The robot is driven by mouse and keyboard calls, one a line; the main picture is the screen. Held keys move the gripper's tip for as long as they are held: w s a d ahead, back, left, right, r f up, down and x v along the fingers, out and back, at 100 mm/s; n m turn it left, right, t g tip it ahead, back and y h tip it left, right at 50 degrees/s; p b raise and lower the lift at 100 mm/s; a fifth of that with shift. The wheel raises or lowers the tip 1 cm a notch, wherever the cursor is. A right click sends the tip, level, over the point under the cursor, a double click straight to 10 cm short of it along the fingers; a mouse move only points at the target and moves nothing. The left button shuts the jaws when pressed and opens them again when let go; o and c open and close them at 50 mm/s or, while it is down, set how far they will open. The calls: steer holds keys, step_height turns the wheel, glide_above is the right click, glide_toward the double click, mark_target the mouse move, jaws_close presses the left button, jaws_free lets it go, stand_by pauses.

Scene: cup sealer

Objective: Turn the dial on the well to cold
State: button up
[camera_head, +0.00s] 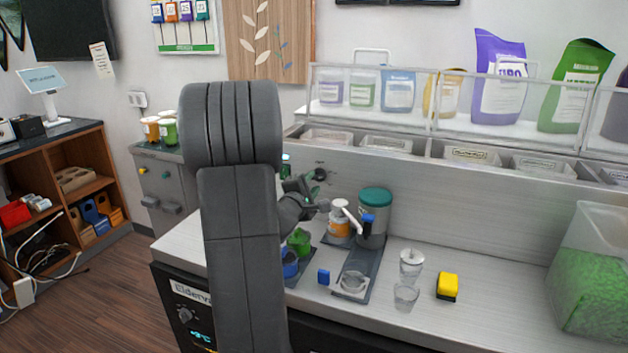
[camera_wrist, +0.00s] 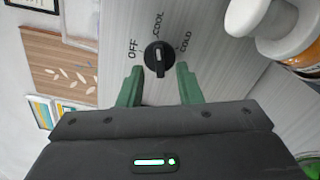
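The dial (camera_wrist: 158,59) is a black round knob with a raised grip on a brushed metal panel, labelled OFF, COOL and COLD. Its grip stands nearly upright in the wrist view, roughly towards COOL; COLD is to the right and OFF to the left. In the head view the dial (camera_head: 320,174) is small, on the metal back panel. My gripper (camera_wrist: 159,84) is open and empty. Its green fingers lie either side of the dial's lower part in the picture; I cannot tell whether they touch it. In the head view my gripper (camera_head: 312,191) is partly hidden by my arm.
An orange-labelled bottle (camera_head: 339,219) and a teal-lidded canister (camera_head: 374,215) stand close to the right of my gripper. Two clear cups (camera_head: 411,264) and a yellow block (camera_head: 447,286) sit on the counter. Bins (camera_head: 385,143) line the ledge above. The counter's middle right is clear.

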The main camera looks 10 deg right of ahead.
mark_target(318, 176)
steer(key=shift+x, duration=1.2)
jaws_close()
